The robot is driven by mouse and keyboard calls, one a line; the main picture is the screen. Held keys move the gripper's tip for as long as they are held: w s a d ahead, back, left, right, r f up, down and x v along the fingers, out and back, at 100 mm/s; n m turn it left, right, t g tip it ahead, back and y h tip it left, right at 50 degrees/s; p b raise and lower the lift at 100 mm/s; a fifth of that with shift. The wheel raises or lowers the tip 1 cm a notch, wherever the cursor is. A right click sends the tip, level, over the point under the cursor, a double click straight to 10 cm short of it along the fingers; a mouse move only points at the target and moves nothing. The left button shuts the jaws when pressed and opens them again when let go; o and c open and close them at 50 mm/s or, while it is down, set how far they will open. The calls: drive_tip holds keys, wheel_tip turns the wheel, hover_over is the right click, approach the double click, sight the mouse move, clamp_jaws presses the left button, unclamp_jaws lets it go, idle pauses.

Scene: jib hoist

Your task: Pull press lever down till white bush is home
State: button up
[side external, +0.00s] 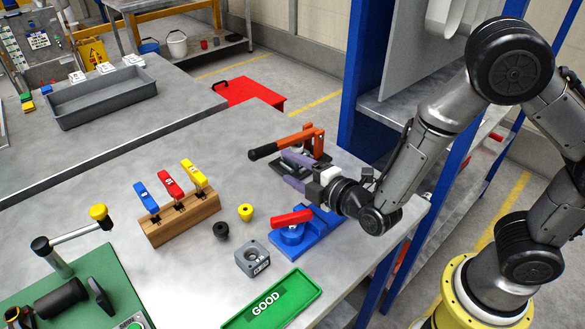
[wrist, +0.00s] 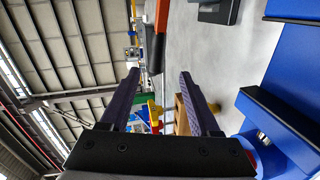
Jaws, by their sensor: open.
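The press has an orange lever (side external: 298,138) with a black handle grip (side external: 263,152), raised and pointing left over the bench. In the wrist view the orange lever (wrist: 161,16) and its black grip (wrist: 156,52) come in from the top edge. My gripper (side external: 286,170) is open and empty, its purple fingers just in front of the press at the right of the bench. In the wrist view the grip's end lies between the fingertips (wrist: 159,74) in the picture; I see no contact. I cannot make out the white bush; my gripper covers part of the press.
A blue fixture with a red handle (side external: 291,218) stands close below my gripper. A grey block (side external: 252,259), a green GOOD tray (side external: 272,302), yellow and black knobs, and a wooden rack (side external: 181,220) with coloured handles stand nearby. Bare bench lies left of the lever.

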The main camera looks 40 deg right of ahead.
sight(285, 142)
drive_tip(key=shift+w+d+r, duration=0.1)
drive_tip(key=c, duration=0.3)
drive_tip(key=d+r+m, duration=0.1)
drive_tip(key=m, duration=0.2)
drive_tip(key=d+r+m+g+h, duration=0.1)
drive_tip(key=r+m, duration=0.1)
drive_tip(key=m, duration=0.1)
drive_tip(key=w+d+r+m+g, duration=0.1)
drive_tip(key=r+m, duration=0.1)
drive_tip(key=m, duration=0.1)
drive_tip(key=shift+d+r+m, duration=0.1)
drive_tip(key=shift+r+m, duration=0.05)
drive_tip(key=shift+m, duration=0.15)
clamp_jaws()
wheel_tip(285, 142, up, 6)
drive_tip(key=s+a+f+m+g+y, duration=0.1)
drive_tip(key=s+m+g+y, duration=0.1)
drive_tip(key=m, duration=0.5)
drive_tip(key=s+a+f+x, duration=0.1)
drive_tip(key=f+x, duration=0.1)
drive_tip(key=x, duration=1)
drive_tip(key=shift+s+m, duration=0.2)
drive_tip(key=shift+m, duration=0.2)
